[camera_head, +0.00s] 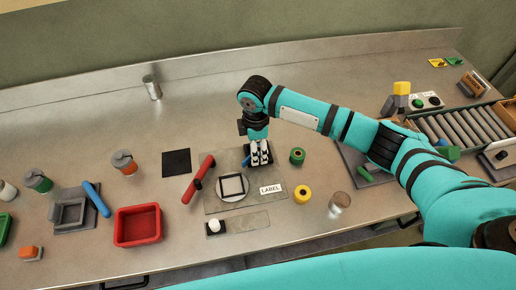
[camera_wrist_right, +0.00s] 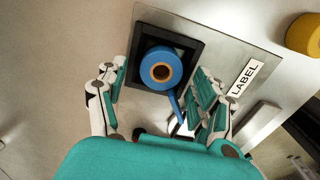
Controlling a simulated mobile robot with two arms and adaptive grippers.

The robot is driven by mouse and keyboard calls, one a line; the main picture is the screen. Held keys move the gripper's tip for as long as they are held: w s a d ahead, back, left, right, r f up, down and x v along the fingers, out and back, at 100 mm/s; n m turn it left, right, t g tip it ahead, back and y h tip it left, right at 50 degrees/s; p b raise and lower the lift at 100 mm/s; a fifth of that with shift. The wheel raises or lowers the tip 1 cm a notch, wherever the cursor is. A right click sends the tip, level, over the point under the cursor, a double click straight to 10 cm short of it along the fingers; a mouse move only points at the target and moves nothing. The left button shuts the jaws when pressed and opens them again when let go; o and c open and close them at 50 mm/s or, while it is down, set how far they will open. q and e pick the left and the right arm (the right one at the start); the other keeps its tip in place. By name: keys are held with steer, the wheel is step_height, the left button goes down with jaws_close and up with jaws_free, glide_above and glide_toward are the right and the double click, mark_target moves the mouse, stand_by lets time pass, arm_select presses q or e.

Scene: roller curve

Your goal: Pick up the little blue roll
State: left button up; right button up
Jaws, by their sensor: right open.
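The little blue roll (camera_wrist_right: 150,80) shows in the right wrist view with its brown core facing the camera. It sits in a black square holder (camera_wrist_right: 194,43) on a grey plate, and a blue strip trails from it. In the head view only a bit of blue (camera_head: 246,161) shows beside my gripper, which hides the rest. My right gripper (camera_wrist_right: 160,98) is open, its fingers apart at either side of the near part of the roll, not visibly touching it. In the head view the right gripper (camera_head: 260,153) points down over the plate. My left gripper is not in view.
Green (camera_head: 297,156) and yellow (camera_head: 303,194) rolls stand right of the plate (camera_head: 262,205). A red-handled tool (camera_head: 199,180) lies at its left. A LABEL card (camera_head: 271,189) and white disc lie on it. A red tray (camera_head: 137,226) stands farther left. Bare counter lies behind.

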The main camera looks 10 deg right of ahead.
steer(key=shift+f, duration=0.2)
steer(key=c, duration=1.2)
steer(key=shift+r, duration=0.1)
